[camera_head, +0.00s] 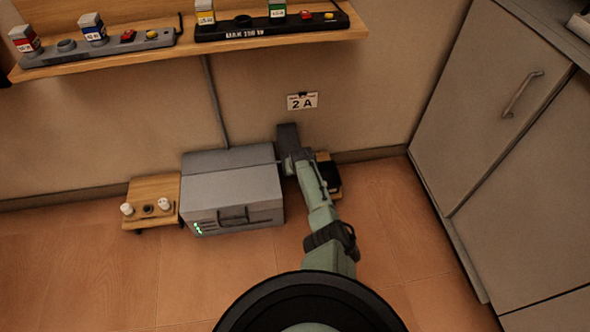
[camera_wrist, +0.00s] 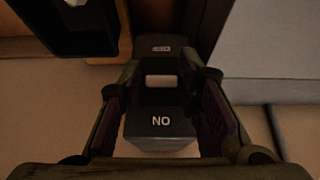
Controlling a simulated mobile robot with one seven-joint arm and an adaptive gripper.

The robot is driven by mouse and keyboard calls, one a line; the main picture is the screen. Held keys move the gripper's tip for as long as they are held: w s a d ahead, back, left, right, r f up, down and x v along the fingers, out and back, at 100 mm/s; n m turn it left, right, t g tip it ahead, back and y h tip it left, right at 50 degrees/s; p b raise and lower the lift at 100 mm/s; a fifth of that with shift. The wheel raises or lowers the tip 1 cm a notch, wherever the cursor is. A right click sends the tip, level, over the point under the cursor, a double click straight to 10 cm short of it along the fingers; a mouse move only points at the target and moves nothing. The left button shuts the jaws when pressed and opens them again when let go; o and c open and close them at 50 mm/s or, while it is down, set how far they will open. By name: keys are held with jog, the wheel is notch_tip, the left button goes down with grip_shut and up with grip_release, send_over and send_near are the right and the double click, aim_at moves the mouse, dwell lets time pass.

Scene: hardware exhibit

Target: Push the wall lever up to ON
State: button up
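The wall lever's dark box appears in the head view (camera_head: 288,134) on the wall beside the grey cabinet; my arm partly covers it. In the wrist view the box (camera_wrist: 160,132) is central and its lettering is upside down. ON reads as "NO" at the bottom, and a smaller label, probably OFF, is at the top. A pale block, apparently the lever handle (camera_wrist: 160,81), lies between the labels, slightly nearer the top one. My gripper (camera_wrist: 161,74) is open, with one finger on each side of the box. Contact with the handle cannot be told.
A grey metal cabinet (camera_head: 232,190) stands left of my gripper. A small wooden stand (camera_head: 153,190) is farther left, and a dark-topped object (camera_head: 328,175) sits right of my arm. A shelf (camera_head: 185,50) runs overhead; floor at right is clear.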

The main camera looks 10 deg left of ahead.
jog(key=shift+o, duration=0.6)
jog(key=shift+s, duration=0.1)
jog(key=shift+s+r, duration=0.1)
jog(key=shift+r, duration=0.05)
jog(key=v, duration=1.1)
jog(key=shift+r, duration=0.3)
jog(key=shift+s, duration=0.1)
